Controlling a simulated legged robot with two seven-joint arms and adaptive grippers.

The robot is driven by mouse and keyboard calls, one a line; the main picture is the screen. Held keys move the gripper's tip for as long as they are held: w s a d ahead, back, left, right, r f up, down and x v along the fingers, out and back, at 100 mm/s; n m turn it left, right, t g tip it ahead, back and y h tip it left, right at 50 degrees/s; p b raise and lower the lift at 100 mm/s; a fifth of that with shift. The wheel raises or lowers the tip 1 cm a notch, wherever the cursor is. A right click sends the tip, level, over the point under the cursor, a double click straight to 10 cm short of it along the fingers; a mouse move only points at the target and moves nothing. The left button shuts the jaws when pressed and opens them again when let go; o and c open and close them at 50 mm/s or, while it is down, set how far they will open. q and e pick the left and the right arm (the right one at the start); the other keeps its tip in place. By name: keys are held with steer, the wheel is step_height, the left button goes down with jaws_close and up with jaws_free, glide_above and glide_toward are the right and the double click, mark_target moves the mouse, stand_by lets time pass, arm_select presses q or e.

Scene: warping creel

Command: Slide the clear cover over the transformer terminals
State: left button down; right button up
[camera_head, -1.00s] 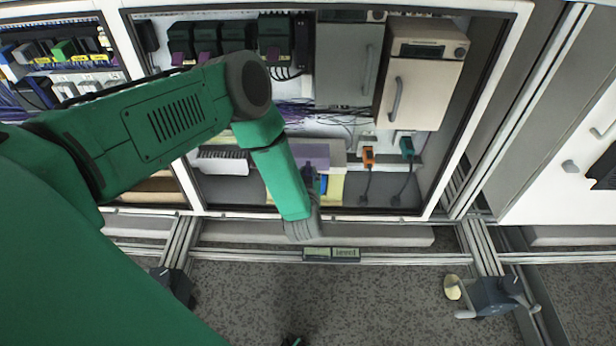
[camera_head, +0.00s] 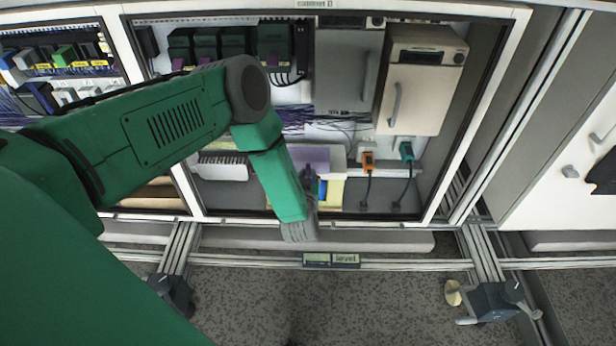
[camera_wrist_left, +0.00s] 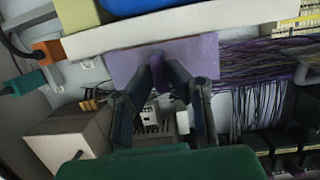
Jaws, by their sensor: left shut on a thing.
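A flat, see-through purple-tinted cover (camera_wrist_left: 190,58) with a small upright tab is in the left wrist view. My left gripper (camera_wrist_left: 160,72) is shut on this tab. In the head view the cover (camera_head: 312,157) shows low in the middle cabinet bay, and my left gripper (camera_head: 309,182) is just below it, partly hidden by my own wrist. A pale block with small terminals (camera_wrist_left: 150,120) shows between my fingers in the left wrist view; I cannot tell if these are the transformer terminals. My right gripper is not in view.
A beige box (camera_head: 420,95) hangs at the upper right of the bay. An orange plug (camera_head: 368,160) and a teal plug (camera_head: 406,151) with cables are at right. Purple wires (camera_wrist_left: 250,62) run beside the cover. Yellow (camera_head: 334,192) and blue items lie near the gripper.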

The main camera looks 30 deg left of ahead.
arm_select(q)
steer(key=shift+w+a, duration=0.1)
steer(key=shift+w, duration=0.1)
stand_by(0.5)
steer(key=c, duration=1.5)
jaws_free()
steer(key=shift+o, duration=0.2)
steer(key=s+d+r+m+g+h+p, duration=0.25)
steer(key=s+d, duration=0.25)
steer(key=s, duration=0.4)
steer(key=s+d+r+m+g+h+p, duration=0.2)
steer(key=s+d+h+p, duration=0.15)
steer(key=s+d, duration=0.45)
steer(key=s+a+r+m+g+p, duration=0.1)
steer(key=s+a+r+g+p, duration=0.1)
steer(key=s, duration=0.8)
steer(key=s+a+r+m+g+h+p, duration=0.1)
steer(key=s+a+r+g+p, duration=0.1)
steer(key=s+g, duration=0.4)
steer(key=s+a+r, duration=0.1)
steer(key=s+r, duration=0.1)
steer(key=s, duration=0.2)
steer(key=shift+a+r, duration=0.2)
steer(key=shift+r, duration=0.1)
